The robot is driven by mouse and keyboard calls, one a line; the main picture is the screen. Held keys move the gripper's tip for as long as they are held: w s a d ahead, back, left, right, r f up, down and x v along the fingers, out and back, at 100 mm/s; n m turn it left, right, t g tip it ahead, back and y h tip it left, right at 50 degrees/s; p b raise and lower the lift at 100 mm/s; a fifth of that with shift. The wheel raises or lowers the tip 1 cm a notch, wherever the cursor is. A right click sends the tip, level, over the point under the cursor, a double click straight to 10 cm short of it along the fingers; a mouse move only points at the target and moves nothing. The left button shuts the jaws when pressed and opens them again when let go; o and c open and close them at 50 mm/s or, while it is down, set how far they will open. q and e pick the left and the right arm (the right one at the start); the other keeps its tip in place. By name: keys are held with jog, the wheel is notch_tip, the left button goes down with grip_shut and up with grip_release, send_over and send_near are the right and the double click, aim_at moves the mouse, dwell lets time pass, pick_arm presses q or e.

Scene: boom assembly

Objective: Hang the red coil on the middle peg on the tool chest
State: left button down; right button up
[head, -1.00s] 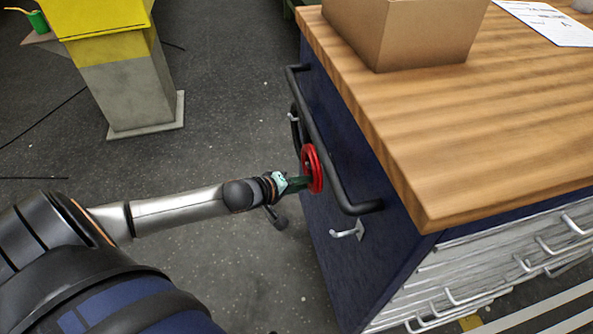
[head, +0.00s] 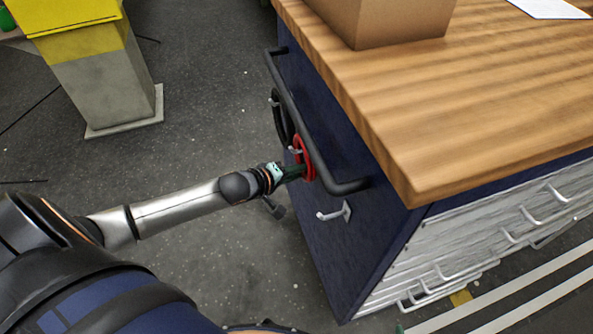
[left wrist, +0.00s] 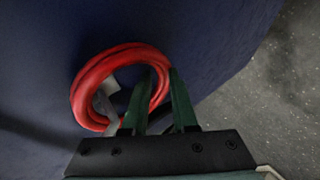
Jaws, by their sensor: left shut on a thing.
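The red coil (head: 309,160) is at the side of the tool chest (head: 330,255), below the black handle bar. My left gripper (head: 297,171) is shut on the coil's rim. In the left wrist view the coil (left wrist: 87,85) is a ring near the dark blue panel, its right side between the two green fingers (left wrist: 162,85). A pale peg (left wrist: 103,103) shows inside the ring's opening; its tip also shows by the coil in the head view (head: 294,150). I cannot tell whether the coil rests on this middle peg. My right gripper is not in view.
A black coil (head: 279,122) hangs at the far peg. The near peg (head: 335,213) is bare. The handle bar (head: 312,130) juts out above the pegs. A cardboard box (head: 390,22) stands on the wooden top (head: 480,90). Floor left of the chest is open.

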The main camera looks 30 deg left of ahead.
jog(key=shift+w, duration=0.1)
pick_arm(q)
jog(key=c, duration=0.6)
grip_release()
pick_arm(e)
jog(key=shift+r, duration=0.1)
pick_arm(q)
jog(key=shift+p+v, duration=2.2)
jog(key=shift+v, duration=4.15)
jog(key=s+d+m+p, duration=0.3)
jog(key=d+m, duration=0.1)
jog(key=s+d+f+m+g+p, duration=0.1)
jog(key=s+d+m+p, duration=0.3)
jog(key=d+m, duration=0.1)
jog(key=s+d+m+g+p, duration=0.1)
jog(key=s+d+m+p, duration=0.2)
jog(key=d+m, duration=0.1)
jog(key=shift+s+d+f+m+p, duration=0.15)
jog(key=shift+s+d+m+p, duration=0.2)
jog(key=shift+m, duration=0.35)
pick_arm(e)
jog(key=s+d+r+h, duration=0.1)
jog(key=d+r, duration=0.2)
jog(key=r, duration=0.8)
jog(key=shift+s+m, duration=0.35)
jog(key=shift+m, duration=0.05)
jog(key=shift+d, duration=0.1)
